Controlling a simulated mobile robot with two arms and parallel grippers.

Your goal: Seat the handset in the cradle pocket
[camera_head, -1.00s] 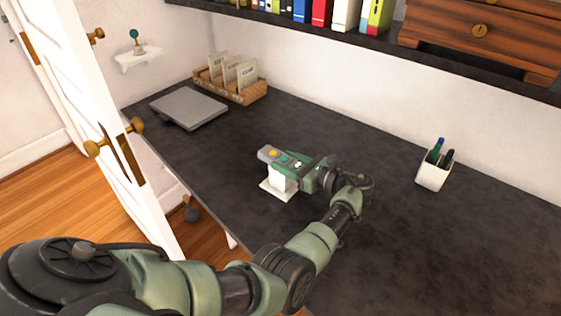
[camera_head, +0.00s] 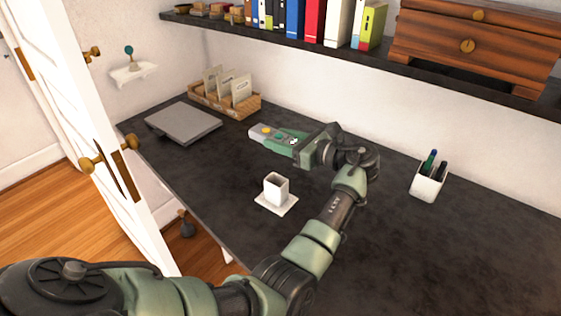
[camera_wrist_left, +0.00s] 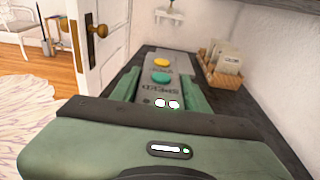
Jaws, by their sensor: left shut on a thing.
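The handset (camera_head: 267,134) is a grey bar with a yellow and a green button. My left gripper (camera_head: 299,145) is shut on it, and it points out to the left of the jaws, lying roughly flat. The handset also shows in the left wrist view (camera_wrist_left: 160,68), between the green fingers (camera_wrist_left: 160,92). The white cradle (camera_head: 283,203) stands upright on the dark desk, and its open pocket (camera_head: 277,180) is empty. The handset and gripper appear beyond the cradle in the head view, apart from it. My right gripper is not in view.
A closed grey laptop (camera_head: 182,124) and a wooden card tray (camera_head: 226,101) are at the back left. A white pen cup (camera_head: 427,186) stands on the right. A shelf (camera_head: 330,55) with books runs above. The desk around the cradle is clear.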

